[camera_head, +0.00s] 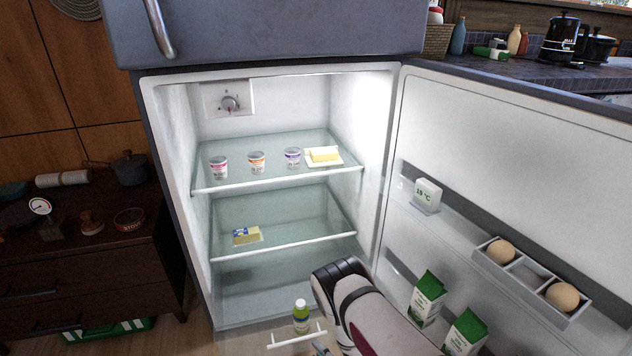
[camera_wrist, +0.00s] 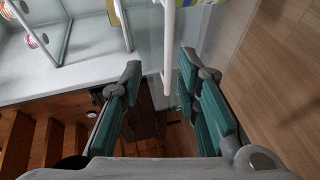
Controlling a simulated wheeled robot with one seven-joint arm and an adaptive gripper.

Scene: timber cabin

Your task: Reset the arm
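My gripper (camera_wrist: 160,66) is open in the wrist view, with its two teal-padded fingers spread apart. The end of a white bar (camera_wrist: 168,50) shows between the fingertips; I cannot tell whether they touch it. Nothing is visibly clamped. In the head view my arm reaches in from the lower right in front of the open fridge (camera_head: 160,130), and the gripper is mostly cut off at the bottom edge. A white handle bar (camera_head: 297,338) lies low at the fridge's front, just left of the arm.
Several cups and butter (camera_head: 323,155) sit on the upper shelf; a butter pack (camera_head: 247,236) is below. A dark cabinet (camera_head: 100,255) stands left.

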